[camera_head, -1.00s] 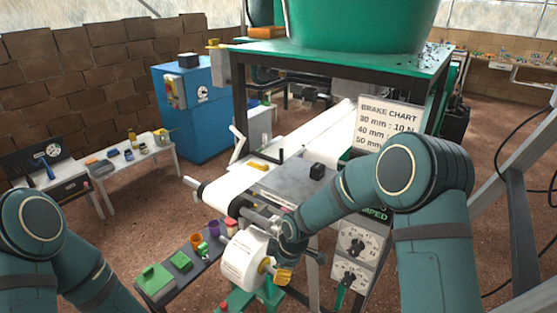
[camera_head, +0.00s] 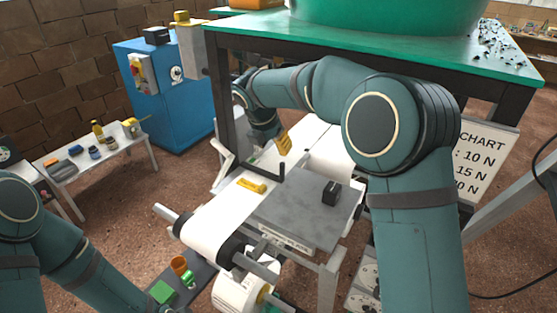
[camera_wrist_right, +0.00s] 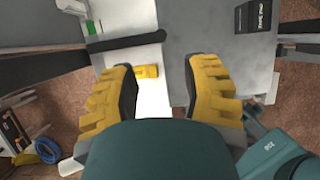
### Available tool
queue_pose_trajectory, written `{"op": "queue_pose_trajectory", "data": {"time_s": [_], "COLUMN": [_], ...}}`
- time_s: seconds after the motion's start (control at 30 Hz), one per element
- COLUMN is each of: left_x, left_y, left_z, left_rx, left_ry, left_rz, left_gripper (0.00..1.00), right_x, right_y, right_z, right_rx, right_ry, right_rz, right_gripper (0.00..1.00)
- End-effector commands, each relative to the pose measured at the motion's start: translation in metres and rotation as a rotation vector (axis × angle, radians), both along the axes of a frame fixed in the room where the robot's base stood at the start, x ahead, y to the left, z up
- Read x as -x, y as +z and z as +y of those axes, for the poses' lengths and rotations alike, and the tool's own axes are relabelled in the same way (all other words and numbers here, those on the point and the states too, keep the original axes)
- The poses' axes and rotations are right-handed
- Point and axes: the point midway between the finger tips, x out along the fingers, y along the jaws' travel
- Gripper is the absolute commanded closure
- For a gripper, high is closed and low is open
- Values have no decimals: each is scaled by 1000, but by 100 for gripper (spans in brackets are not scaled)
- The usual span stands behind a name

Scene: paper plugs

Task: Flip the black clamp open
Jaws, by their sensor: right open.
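The black clamp (camera_head: 263,176) is a thin dark bar with an upturned end, lying low across the white paper strip (camera_head: 216,212) in the head view. In the right wrist view the clamp (camera_wrist_right: 128,40) crosses the strip just ahead of my fingers. My right gripper (camera_head: 283,147) has yellow fingers and hangs above and behind the clamp's upturned end in the head view. In the right wrist view my right gripper (camera_wrist_right: 163,75) is open and empty, with its fingers apart. My left arm shows at lower left, but its gripper is out of view.
A yellow piece (camera_head: 251,186) lies on the strip near the clamp. A black block (camera_head: 331,192) stands on the grey plate (camera_head: 300,216). A green-topped table (camera_head: 440,60) stands behind, its leg near my right arm. A white crank (camera_head: 224,165) is left of the clamp.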

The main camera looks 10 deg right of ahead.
Motion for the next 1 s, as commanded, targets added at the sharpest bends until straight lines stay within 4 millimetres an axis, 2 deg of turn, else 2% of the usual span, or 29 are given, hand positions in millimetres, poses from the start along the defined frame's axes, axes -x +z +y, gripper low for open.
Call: {"op": "queue_pose_trajectory", "data": {"time_s": [0.17,0.7,1.0], "left_x": [1,7,8], "left_y": [-3,-21,-25], "left_z": [0,-1,-1], "left_rx": [0,4,4], "left_ry": [-1,-11,-13], "left_rz": [3,15,17], "left_gripper": [53,53,53], "right_x": [-3,-29,-36], "right_y": [-13,-105,-127], "right_z": [-4,-30,-37], "right_rx": [1,0,-1], "right_ry": [-1,-1,-1], "right_rz": [1,1,-1], "right_gripper": [53,53,53]}}
